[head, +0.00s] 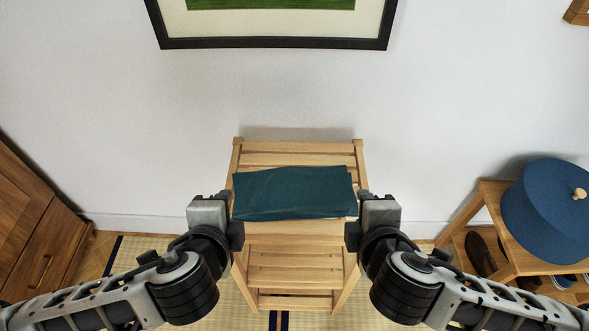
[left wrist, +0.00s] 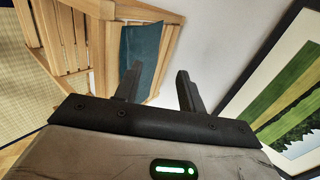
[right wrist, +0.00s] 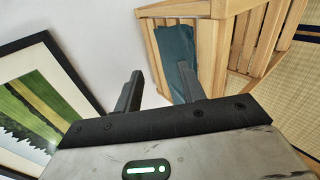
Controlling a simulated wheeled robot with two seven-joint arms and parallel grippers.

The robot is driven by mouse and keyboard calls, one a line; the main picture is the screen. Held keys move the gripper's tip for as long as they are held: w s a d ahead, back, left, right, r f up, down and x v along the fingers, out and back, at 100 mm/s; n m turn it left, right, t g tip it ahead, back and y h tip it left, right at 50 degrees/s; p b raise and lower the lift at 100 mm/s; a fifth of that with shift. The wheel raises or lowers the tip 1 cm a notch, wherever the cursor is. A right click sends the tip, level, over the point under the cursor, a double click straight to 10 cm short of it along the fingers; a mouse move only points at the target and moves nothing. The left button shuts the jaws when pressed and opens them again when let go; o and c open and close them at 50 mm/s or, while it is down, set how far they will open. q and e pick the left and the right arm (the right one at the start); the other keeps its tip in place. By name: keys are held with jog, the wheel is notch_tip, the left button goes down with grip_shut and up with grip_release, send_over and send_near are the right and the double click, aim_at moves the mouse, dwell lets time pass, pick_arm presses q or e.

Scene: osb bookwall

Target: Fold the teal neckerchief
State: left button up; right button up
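The teal neckerchief (head: 295,192) lies flat as a wide rectangle on the top of a slatted wooden stand (head: 298,228). Its lower right edge looks layered. My left gripper (head: 229,203) is at its left end, and my right gripper (head: 361,203) is at its right end. In the left wrist view the fingers (left wrist: 158,76) are apart with nothing between them, and the cloth (left wrist: 141,45) shows beyond them. In the right wrist view the fingers (right wrist: 160,74) are also apart, and one overlaps the cloth (right wrist: 174,50) in the picture.
A white wall with a framed picture (head: 273,43) is behind the stand. A wooden cabinet (head: 35,225) is at the left. At the right a wooden rack (head: 483,207) holds a round blue object (head: 548,208) with a knob, with shoes below it.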

pick_arm(q)
jog(key=s+d+f+n+g+h, duration=0.2)
jog(key=d+f+n+h, duration=0.2)
jog(key=d+f+n, duration=0.15)
pick_arm(e)
jog(key=s+a+f+m+g+y, duration=0.2)
jog(key=a+f+m+y, duration=0.2)
jog(key=a+f+m, duration=0.15)
pick_arm(q)
jog(key=s+a+f+n, duration=0.2)
jog(key=a+f+n, duration=0.1)
jog(key=a+n, duration=0.1)
jog(key=s+a+f+n+t+y, duration=0.1)
jog(key=s+a+f+n, duration=0.1)
jog(key=a+f+n, duration=0.1)
jog(key=a+n, duration=0.1)
jog(key=n, duration=0.1)
jog(key=shift+f+n+t, duration=0.15)
jog(key=shift+n+t, duration=0.15)
jog(key=shift+n, duration=0.05)
pick_arm(e)
jog(key=s+d+f+m, duration=0.2)
jog(key=d+f+m, duration=0.1)
jog(key=d+m, duration=0.1)
jog(key=s+d+f+m+t+h, duration=0.1)
jog(key=s+d+f+m, duration=0.1)
jog(key=m, duration=0.4)
jog(key=shift+d+f+t, duration=0.3)
jog(key=shift+d+f, duration=0.4)
jog(key=shift+d, duration=0.45)
